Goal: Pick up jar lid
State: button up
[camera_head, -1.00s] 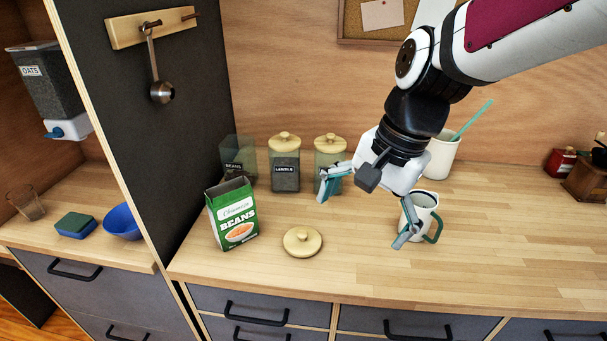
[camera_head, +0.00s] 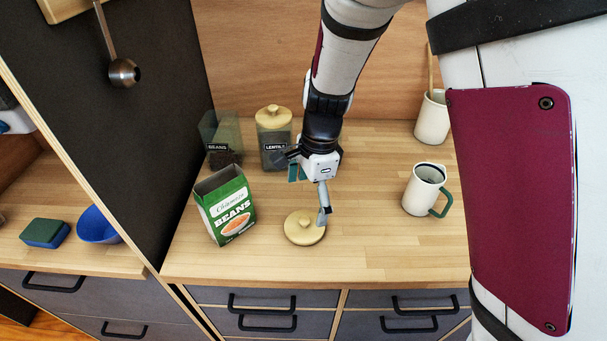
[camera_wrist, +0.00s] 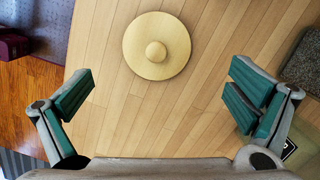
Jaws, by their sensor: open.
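The round wooden jar lid (camera_head: 305,228) with a small knob lies flat on the counter, to the right of the green beans box. In the wrist view the lid (camera_wrist: 157,46) lies beyond the fingertips, centred a little left of the middle between them. My gripper (camera_head: 310,186) is open and empty, above and just behind the lid in the head view. In the wrist view its two teal-padded fingers (camera_wrist: 163,92) are spread wide on either side, with bare counter between them. One fingertip overlaps the lid's right edge in the head view; I cannot tell whether they touch.
The green beans box (camera_head: 226,205) stands close to the lid's left. Behind are an open jar of beans (camera_head: 222,140) and a lidded lentils jar (camera_head: 273,140). A white mug (camera_head: 421,190) stands to the right. The counter in front is clear.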

aim_at(305, 219)
jog(key=shift+s+a+f+b, duration=0.1)
jog(key=shift+s+a+f, duration=0.05)
jog(key=shift+f, duration=1)
jog(key=shift+s+a+f+b, duration=0.1)
jog(key=shift+f, duration=1.05)
jog(key=shift+s+a+f+b, duration=0.1)
jog(key=shift+s+a+f, duration=0.05)
jog(key=shift+f, duration=1)
jog(key=c, duration=1.2)
